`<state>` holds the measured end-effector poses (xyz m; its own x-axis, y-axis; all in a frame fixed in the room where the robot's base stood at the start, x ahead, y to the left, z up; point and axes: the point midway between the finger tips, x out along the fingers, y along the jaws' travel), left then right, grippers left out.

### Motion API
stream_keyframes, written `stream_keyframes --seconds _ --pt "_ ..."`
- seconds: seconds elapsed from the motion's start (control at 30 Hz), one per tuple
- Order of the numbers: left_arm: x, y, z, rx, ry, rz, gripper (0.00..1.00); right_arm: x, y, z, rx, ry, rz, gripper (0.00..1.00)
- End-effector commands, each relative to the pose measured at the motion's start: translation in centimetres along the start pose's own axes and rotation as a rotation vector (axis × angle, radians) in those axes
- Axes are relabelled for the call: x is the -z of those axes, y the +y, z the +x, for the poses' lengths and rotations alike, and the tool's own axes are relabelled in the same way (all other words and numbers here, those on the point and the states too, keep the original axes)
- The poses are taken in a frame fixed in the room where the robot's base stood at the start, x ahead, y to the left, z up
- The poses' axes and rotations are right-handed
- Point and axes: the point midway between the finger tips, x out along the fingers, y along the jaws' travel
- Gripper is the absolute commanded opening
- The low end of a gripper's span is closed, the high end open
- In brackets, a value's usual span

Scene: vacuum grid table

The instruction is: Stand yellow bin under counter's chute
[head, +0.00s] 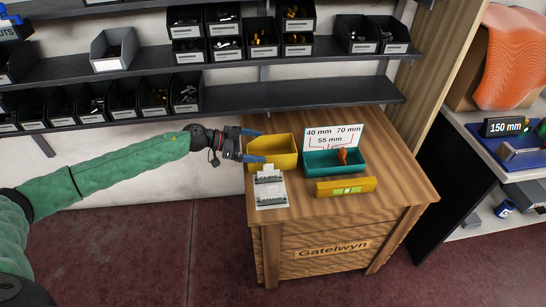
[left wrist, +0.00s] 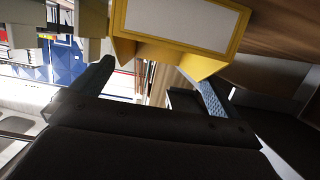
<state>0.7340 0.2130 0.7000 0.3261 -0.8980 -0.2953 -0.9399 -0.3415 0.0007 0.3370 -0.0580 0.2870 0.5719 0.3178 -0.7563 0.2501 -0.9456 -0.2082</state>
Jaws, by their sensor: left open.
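The yellow bin (head: 285,150) stands on the wooden counter (head: 390,185), at its back left. In the left wrist view the bin (left wrist: 165,48) fills the upper middle, with a blank pale label panel facing the camera. My left gripper (head: 253,146) is at the bin's left end, open, with one blue finger toward the back and one toward the front. In the left wrist view the gripper's fingers (left wrist: 155,86) are spread wide, below the bin in the picture; I cannot tell whether they touch it. I cannot make out a chute. My right gripper is not in view.
A grey-white device (head: 270,190) with a paper strip stands just in front of the bin. A teal tray (head: 335,162) with a size sign (head: 335,138) and a yellow bar (head: 345,188) are to the right. Shelves of dark bins (head: 155,97) run behind.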

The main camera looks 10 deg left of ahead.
Motion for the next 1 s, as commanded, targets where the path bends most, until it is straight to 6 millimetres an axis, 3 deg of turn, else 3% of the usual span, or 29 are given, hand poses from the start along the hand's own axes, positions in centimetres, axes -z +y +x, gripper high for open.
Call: stream_keyframes --seconds 0.4,0.77,0.93,1.0 --pt "0.2 -0.2 4.7 0.000 0.001 0.001 1.00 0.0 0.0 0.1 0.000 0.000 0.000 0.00" --pt "0.1 -0.2 5.5 0.001 -0.001 0.000 1.00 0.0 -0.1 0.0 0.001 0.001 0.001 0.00" --pt "0.1 -0.2 5.5 0.001 -0.001 0.000 0.69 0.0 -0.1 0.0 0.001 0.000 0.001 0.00" --pt "0.2 -0.2 5.5 0.001 0.000 0.000 0.62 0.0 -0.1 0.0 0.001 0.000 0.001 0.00"
